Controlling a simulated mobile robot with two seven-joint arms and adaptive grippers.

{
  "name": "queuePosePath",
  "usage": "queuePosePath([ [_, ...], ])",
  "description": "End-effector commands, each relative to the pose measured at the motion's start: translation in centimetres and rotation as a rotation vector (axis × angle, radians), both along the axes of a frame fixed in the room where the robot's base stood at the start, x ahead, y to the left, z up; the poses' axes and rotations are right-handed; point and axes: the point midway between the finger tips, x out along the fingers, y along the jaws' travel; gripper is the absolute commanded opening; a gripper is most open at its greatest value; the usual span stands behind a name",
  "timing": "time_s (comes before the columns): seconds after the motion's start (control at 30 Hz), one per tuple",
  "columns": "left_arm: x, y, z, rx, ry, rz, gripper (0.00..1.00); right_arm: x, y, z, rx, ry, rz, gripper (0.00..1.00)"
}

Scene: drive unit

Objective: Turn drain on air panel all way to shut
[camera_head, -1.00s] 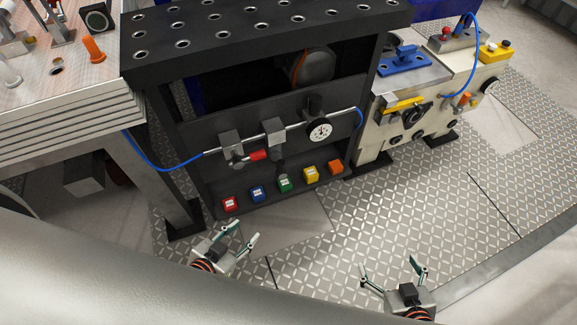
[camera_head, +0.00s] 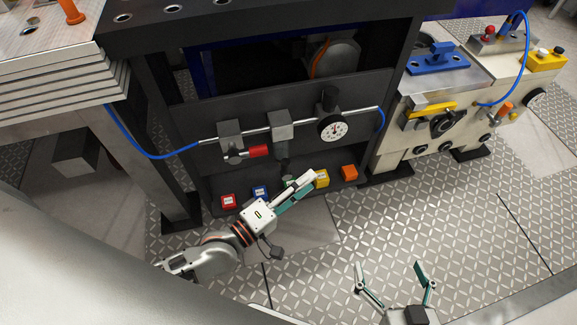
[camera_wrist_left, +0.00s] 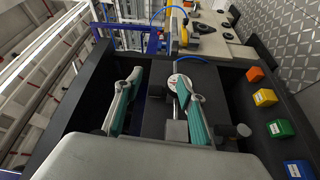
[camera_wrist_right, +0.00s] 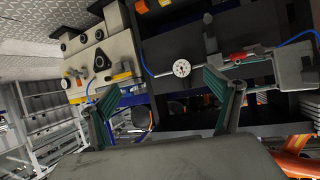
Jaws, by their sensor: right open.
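The dark air panel (camera_head: 180,120) carries a pipe with two grey blocks, a round white gauge (camera_head: 332,127) and a valve with a red handle (camera_head: 258,151). A dark fitting (camera_head: 283,168) hangs below the second block; I cannot tell for sure which part is the drain. My left gripper (camera_head: 308,180) is in front of the panel's lower part, below the pipe, partly covering the green button. Its fingers are apart and empty in the left wrist view (camera_wrist_left: 160,78), where the gauge shows beyond them. My right gripper (camera_head: 390,268) is open and empty above the floor, well away from the panel.
Red (camera_head: 228,201), blue, green, yellow and orange (camera_head: 349,172) buttons line the panel's foot. A blue hose (camera_head: 150,148) runs to the pipe's left end. A beige machine (camera_head: 400,145) stands at right. The patterned floor before it is clear.

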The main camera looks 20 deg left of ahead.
Motion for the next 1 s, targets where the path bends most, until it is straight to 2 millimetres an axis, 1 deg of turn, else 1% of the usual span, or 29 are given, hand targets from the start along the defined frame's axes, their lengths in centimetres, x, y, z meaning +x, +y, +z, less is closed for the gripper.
queuePosePath([
  [0.03, 0.5, 0.3, -3.0, -0.134, 0.073, -0.003, 0.39, -0.7, 0.4, -2.1, 0.02, 0.028, 0.0, 0.9],
  [0.07, 1.1, 0.5, -3.5, -0.227, 0.107, -0.001, 0.39, -0.7, 0.7, -2.2, 0.03, 0.028, -0.001, 0.9],
  [0.1, 1.9, 1.0, -4.3, -0.347, 0.155, 0.003, 0.39, -0.7, 0.9, -2.5, 0.045, 0.03, -0.002, 0.9],
  [0.17, 3.1, 2.0, -5.9, -0.527, 0.23, 0.014, 0.39, -0.8, 1.4, -2.8, 0.068, 0.034, -0.004, 0.9],
  [0.2, 3.9, 2.8, -7.0, -0.645, 0.279, 0.025, 0.39, -0.8, 1.6, -3.0, 0.083, 0.037, -0.006, 0.9],
  [0.27, 5.0, 4.3, -9.1, -0.818, 0.353, 0.048, 0.39, -0.9, 1.9, -3.4, 0.106, 0.043, -0.01, 0.9],
  [0.3, 5.7, 5.3, -10.6, -0.93, 0.401, 0.067, 0.39, -1.0, 2.0, -3.7, 0.116, 0.049, -0.013, 0.9],
  [0.37, 6.3, 6.8, -13.3, -1.097, 0.477, 0.102, 0.39, -1.0, 2.0, -4.2, 0.122, 0.057, -0.015, 0.9],
  [0.4, 6.6, 7.8, -15.0, -1.198, 0.52, 0.128, 0.39, -1.1, 1.9, -4.5, 0.12, 0.062, -0.016, 0.9],
  [0.5, 7.3, 9.9, -17.8, -1.398, 0.587, 0.178, 0.39, -1.0, 1.7, -4.6, 0.118, 0.062, -0.018, 0.9],
  [0.6, 7.9, 11.3, -19.2, -1.521, 0.617, 0.208, 0.39, -0.8, 1.6, -4.4, 0.118, 0.056, -0.02, 0.9],
  [0.7, 8.4, 11.9, -19.4, -1.576, 0.623, 0.218, 0.39, -0.6, 1.6, -4.1, 0.118, 0.05, -0.02, 0.9],
  [0.87, 10.1, 11.7, -19.0, -1.589, 0.619, 0.214, 0.39, -0.5, 1.7, -3.9, 0.131, 0.048, -0.024, 0.9],
  [1.0, 12.3, 11.3, -19.1, -1.586, 0.618, 0.213, 0.39, -0.7, 2.0, -4.1, 0.153, 0.055, -0.028, 0.9],
])
